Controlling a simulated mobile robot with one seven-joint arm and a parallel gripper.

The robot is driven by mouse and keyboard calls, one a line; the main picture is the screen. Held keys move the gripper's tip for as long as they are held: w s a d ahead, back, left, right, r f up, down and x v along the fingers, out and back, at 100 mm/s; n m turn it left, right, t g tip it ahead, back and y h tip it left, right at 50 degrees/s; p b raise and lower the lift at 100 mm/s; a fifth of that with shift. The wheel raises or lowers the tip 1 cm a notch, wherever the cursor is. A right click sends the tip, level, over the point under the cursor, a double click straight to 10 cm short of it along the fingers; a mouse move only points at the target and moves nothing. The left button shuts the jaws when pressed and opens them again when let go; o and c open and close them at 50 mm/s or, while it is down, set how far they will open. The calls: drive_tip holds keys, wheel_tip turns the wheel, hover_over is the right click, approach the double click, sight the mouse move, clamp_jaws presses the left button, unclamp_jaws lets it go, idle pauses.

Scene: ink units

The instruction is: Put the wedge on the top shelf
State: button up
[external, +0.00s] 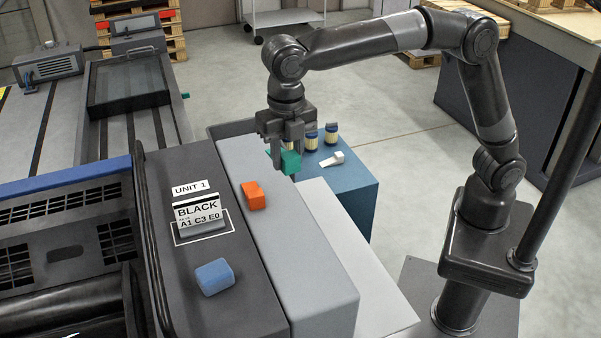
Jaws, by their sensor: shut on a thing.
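My gripper (286,153) points down and is shut on a teal piece (291,162), which looks like the wedge, though the fingers hide part of its shape. It is held near the far end of the light grey ledge (290,240), close to the blue cabinet. I cannot tell from this view how far it is above the surfaces below. An orange block (253,196) sits on the ledge's left edge. A blue block (215,277) lies on the dark panel to the left. No surface is marked as the top shelf.
The blue cabinet (352,193) carries small yellow-banded jars (331,134) and a white tool (333,159). The dark panel bears a "UNIT 1" label (189,188) and a "BLACK" card (198,211). A white lower surface (345,255) beside the ledge is clear.

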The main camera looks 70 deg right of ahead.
wheel_tip(320, 180, up, 3)
drive_tip(key=shift+w+r, duration=0.1)
drive_tip(key=shift+r, duration=0.05)
drive_tip(key=s+d+n, duration=0.3)
drive_tip(key=s+d, duration=1)
drive_tip(key=d, duration=0.5)
hover_over(355, 273)
wheel_tip(355, 273, down, 34)
drive_tip(key=shift+d+r, duration=0.1)
drive_tip(key=shift+f, duration=2.1)
drive_tip(key=shift+f, duration=0.1)
